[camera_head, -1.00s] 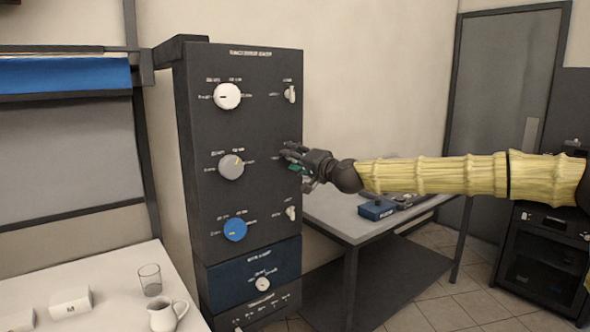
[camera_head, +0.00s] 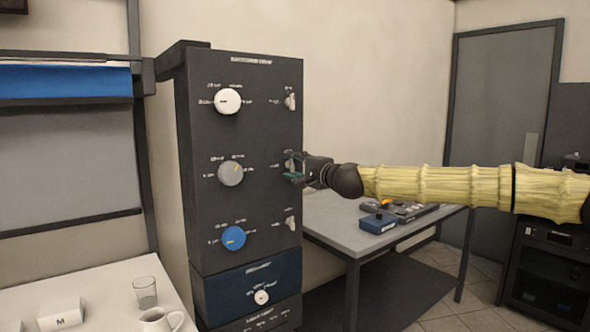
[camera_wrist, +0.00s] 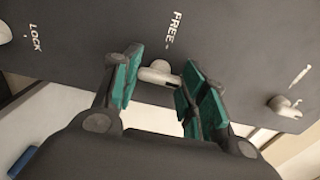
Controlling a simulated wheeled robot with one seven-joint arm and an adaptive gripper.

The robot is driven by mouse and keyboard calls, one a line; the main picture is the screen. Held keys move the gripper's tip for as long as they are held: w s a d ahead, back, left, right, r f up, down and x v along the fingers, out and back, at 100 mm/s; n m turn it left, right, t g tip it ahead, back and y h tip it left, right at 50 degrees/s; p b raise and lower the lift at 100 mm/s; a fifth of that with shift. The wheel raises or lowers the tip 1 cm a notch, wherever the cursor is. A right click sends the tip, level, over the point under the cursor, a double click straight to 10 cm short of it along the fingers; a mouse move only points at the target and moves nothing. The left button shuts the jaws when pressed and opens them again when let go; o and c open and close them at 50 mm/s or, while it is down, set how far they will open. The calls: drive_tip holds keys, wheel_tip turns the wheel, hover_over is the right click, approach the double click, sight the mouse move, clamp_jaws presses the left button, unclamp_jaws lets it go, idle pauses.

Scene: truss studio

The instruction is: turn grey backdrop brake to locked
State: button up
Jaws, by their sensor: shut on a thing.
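The dark control cabinet (camera_head: 210,135) stands in the middle of the head view. Its middle row has a grey dial (camera_head: 230,173) and, at the right edge, a small brake lever that my gripper (camera_head: 291,168) mostly covers. In the wrist view the pale lever (camera_wrist: 158,73) lies between the green pads of my gripper (camera_wrist: 160,88), which is shut on it. The panel print by the lever reads FREE (camera_wrist: 175,28), and LOCK (camera_wrist: 35,38) stands farther left. The lever's exact setting is hard to read.
A white dial (camera_head: 228,101) and lever (camera_head: 290,102) are above; a blue dial (camera_head: 233,238) and lever (camera_head: 291,223) are below. A grey table (camera_head: 330,222) with a blue box (camera_head: 377,223) stands to the right.

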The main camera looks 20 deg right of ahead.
drive_tip(key=shift+d, duration=0.1)
drive_tip(key=o, duration=1)
drive_tip(key=shift+v, duration=5.95)
